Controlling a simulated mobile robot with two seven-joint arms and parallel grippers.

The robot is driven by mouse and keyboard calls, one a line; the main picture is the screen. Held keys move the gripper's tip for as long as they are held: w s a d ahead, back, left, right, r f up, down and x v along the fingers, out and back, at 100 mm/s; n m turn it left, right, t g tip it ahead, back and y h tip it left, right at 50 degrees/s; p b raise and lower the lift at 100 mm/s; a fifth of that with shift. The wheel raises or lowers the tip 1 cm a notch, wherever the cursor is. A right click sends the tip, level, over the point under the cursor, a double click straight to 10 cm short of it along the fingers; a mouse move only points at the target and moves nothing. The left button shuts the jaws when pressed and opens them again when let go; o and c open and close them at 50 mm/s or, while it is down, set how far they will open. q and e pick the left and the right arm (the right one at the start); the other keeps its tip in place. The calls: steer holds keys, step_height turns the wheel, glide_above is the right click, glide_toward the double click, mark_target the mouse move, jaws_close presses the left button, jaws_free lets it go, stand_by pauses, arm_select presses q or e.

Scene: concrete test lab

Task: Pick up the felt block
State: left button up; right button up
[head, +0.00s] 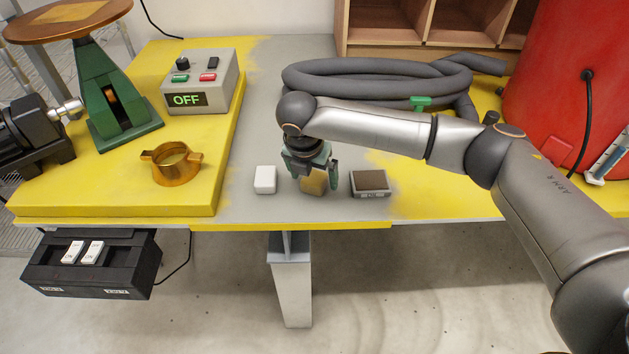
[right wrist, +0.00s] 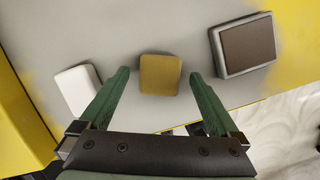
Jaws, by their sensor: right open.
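A mustard-yellow block, which looks like the felt block (head: 315,183), lies on the grey strip of the table near its front edge. My right gripper (head: 313,176) is above it, pointing down, and hides part of it in the head view. In the right wrist view the block (right wrist: 160,76) shows between the two green fingers of the gripper (right wrist: 160,84), with a gap on each side. The gripper is open and holds nothing. My left gripper is not in view.
A white block (head: 265,180) lies left of the gripper, and a grey-framed brown block (head: 370,184) lies to its right. A coiled grey hose (head: 375,78) is behind the arm. A brass ring (head: 177,170) and OFF box (head: 200,84) stand on the raised yellow board (head: 110,190).

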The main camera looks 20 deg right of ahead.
steer(key=shift+w+f, duration=0.1)
steer(key=shift+f, duration=0.35)
jaws_close()
stand_by(0.5)
steer(key=shift+r, duration=0.15)
steer(key=shift+r, duration=0.65)
steer(key=s+a+r, duration=0.6)
steer(key=s+r, duration=0.5)
steer(key=s, duration=0.1)
steer(key=shift+s+r+p, duration=0.25)
steer(key=shift+s+p, duration=0.05)
steer(key=shift+p, duration=0.15)
